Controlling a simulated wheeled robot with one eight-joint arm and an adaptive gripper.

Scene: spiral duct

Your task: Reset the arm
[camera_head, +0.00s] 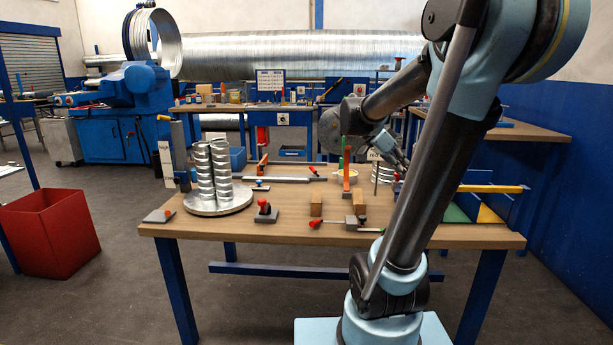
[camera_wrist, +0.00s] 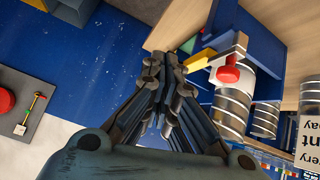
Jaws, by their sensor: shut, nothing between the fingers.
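My arm (camera_head: 425,165) rises at the right of the head view and bends over the right part of the wooden workbench (camera_head: 270,229). My gripper (camera_head: 400,160) hangs above the back right of the bench, partly behind my arm. In the wrist view my gripper (camera_wrist: 165,65) has its dark fingers together with nothing between them. It points toward the blue wall (camera_wrist: 110,45), with a red-knobbed tool (camera_wrist: 228,74) and silver ribbed cylinders (camera_wrist: 231,110) to the right of the fingers.
Silver coiled stacks (camera_head: 202,170) stand on a round plate at the bench's left. An orange upright piece (camera_head: 347,178) and wooden blocks (camera_head: 316,204) stand near the middle. A yellow bar (camera_head: 492,188) lies at the right. A red bin (camera_head: 50,232) stands on the floor.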

